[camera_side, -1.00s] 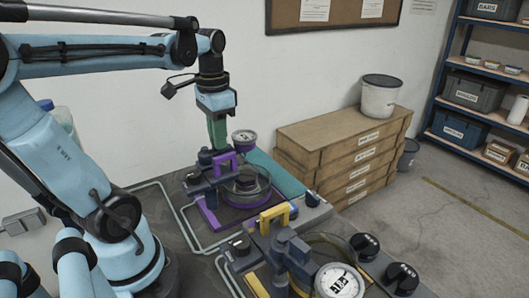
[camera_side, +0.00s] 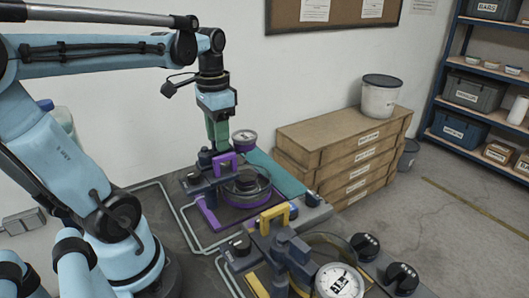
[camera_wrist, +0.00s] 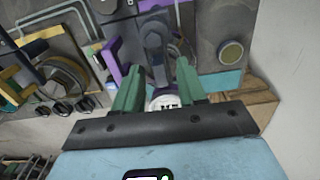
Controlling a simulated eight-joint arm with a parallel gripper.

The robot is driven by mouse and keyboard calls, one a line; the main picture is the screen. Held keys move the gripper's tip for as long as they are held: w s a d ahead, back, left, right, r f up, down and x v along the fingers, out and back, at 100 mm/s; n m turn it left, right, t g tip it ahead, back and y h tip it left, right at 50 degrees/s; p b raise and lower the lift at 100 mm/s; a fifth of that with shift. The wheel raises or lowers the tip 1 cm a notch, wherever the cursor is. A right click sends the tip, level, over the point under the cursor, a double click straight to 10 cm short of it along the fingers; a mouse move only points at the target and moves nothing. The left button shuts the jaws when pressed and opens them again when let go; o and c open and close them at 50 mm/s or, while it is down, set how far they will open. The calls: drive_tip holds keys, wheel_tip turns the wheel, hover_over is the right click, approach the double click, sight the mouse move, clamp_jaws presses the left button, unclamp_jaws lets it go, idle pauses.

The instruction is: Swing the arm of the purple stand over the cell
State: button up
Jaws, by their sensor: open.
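The purple stand (camera_side: 208,214) is on the bench below my gripper, with a dark grey arm, a purple handle (camera_side: 225,164) and a white-faced dial (camera_side: 243,137). Its round cell (camera_side: 262,193) has a clear wall and purple base. A dark round part shows at the cell; I cannot tell exactly how the arm lines up over it. My gripper (camera_side: 217,145) points down with green fingers. In the wrist view my gripper (camera_wrist: 157,75) is open, with the grey arm (camera_wrist: 154,43) and dial (camera_wrist: 164,103) seen between the fingers. The purple handle (camera_wrist: 112,60) is outside them, to the left.
A similar yellow stand (camera_side: 273,219) with a large dial (camera_side: 340,281) and black knobs (camera_side: 403,278) stands nearer the camera. Wooden crates (camera_side: 340,150) with a white bucket (camera_side: 380,97) are behind, right. A wall is close behind my arm.

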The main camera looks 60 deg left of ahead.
wheel_tip(320, 180, up, 12)
idle(0.6)
idle(0.5)
drive_tip(key=w+d+f+t, duration=0.2)
drive_tip(key=d+f+t, duration=0.1)
drive_tip(key=d+f, duration=0.3)
drive_tip(key=w+d+f+t, duration=0.2)
drive_tip(key=d+f+t, duration=0.2)
drive_tip(key=d+f, duration=0.3)
wheel_tip(320, 180, down, 3)
drive_tip(key=shift+w, duration=0.3)
